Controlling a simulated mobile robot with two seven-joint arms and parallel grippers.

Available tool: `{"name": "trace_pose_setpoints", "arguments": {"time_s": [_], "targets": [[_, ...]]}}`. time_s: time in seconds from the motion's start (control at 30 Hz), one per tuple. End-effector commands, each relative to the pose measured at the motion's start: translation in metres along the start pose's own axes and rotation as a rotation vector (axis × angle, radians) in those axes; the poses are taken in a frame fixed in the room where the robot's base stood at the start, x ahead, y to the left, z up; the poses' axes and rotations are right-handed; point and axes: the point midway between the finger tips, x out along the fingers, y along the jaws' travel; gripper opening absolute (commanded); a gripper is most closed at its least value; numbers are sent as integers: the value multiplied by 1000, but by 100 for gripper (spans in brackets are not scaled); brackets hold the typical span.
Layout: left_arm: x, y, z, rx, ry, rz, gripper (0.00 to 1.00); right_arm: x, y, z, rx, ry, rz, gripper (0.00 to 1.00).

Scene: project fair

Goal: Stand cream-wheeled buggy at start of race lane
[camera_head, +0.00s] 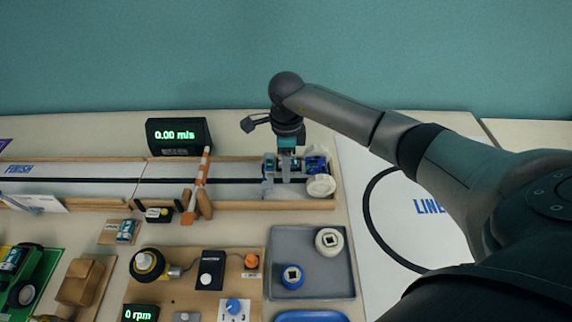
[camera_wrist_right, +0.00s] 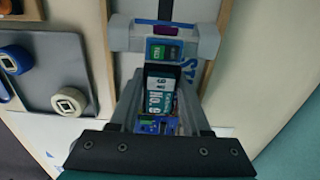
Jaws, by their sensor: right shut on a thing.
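The cream-wheeled buggy (camera_head: 318,164) is at the right end of the race lane (camera_head: 110,181), between its wooden rails. A cream wheel (camera_head: 321,186) shows by the front rail. My right gripper (camera_head: 284,176) reaches down over the lane and is shut on the buggy. I cannot tell whether the wheels touch the lane. My left gripper is out of view.
An orange-and-white striped gate arm (camera_head: 201,178) stands across the lane to the left. A speed display (camera_head: 178,135) reads 0.00 m/s behind it. A grey tray (camera_head: 312,288) with a cream-rimmed wheel (camera_head: 328,241) and a blue-rimmed wheel (camera_head: 293,276) sits in front.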

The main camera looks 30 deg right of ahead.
Motion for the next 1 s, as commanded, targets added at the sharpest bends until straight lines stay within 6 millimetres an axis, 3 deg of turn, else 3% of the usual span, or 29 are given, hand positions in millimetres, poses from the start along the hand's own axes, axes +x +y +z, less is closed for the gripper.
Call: {"name": "trace_pose_setpoints", "arguments": {"time_s": [0.53, 0.57, 1.0], "targets": [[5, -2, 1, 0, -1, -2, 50, 9, 0, -8, 6, 17, 4, 7], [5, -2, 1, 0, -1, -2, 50, 9, 0, -9, 6, 18, 4, 0], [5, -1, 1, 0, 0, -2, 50, 11, 0, -13, 8, 22, 3, 0]]}}
